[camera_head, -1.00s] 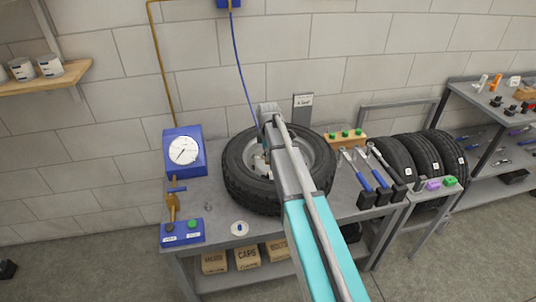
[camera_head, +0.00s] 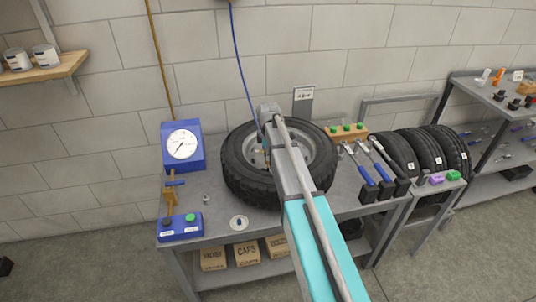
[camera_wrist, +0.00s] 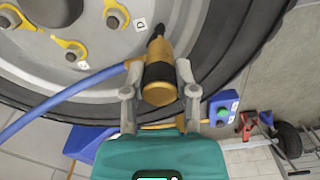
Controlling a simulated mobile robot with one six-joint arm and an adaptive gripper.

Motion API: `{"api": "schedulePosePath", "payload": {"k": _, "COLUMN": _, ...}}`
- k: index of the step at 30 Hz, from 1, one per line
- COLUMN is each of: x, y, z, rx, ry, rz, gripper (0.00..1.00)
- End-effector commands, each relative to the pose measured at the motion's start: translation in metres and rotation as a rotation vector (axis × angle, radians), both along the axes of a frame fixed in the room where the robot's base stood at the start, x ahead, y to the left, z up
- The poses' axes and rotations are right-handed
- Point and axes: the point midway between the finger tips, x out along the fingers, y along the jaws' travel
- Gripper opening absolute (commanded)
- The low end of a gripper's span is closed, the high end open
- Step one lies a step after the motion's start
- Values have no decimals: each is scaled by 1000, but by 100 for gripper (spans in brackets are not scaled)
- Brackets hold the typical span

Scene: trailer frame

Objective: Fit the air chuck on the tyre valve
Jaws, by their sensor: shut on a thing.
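My gripper (camera_wrist: 158,72) is shut on the air chuck (camera_wrist: 159,84), a brass-yellow body with a black grip band, with a blue hose (camera_wrist: 70,97) leading off to the left. The tyre valve (camera_wrist: 161,29) is a short black stem on the grey wheel rim (camera_wrist: 205,20). The chuck's narrow nose points at the valve and is at or very close to its tip; I cannot tell whether it is seated. In the head view the tyre (camera_head: 250,180) lies on the bench, and my arm hides the valve and most of the gripper.
A blue gauge box (camera_head: 183,147) and a blue button box (camera_head: 180,228) stand left of the tyre. A small white dish (camera_head: 238,223) lies in front. Blue-handled tools (camera_head: 367,178) and spare tyres (camera_head: 425,150) are to the right. Yellow lug tabs (camera_wrist: 70,47) sit on the rim.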

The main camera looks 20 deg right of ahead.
Motion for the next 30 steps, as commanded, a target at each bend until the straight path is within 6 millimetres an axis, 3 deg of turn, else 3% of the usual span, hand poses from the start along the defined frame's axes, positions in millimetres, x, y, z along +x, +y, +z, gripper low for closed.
{"api": "schedulePosePath", "payload": {"k": 30, "x": 0, "y": 0, "z": -18, "rx": 0, "ry": 0, "rz": 0, "gripper": 0}}
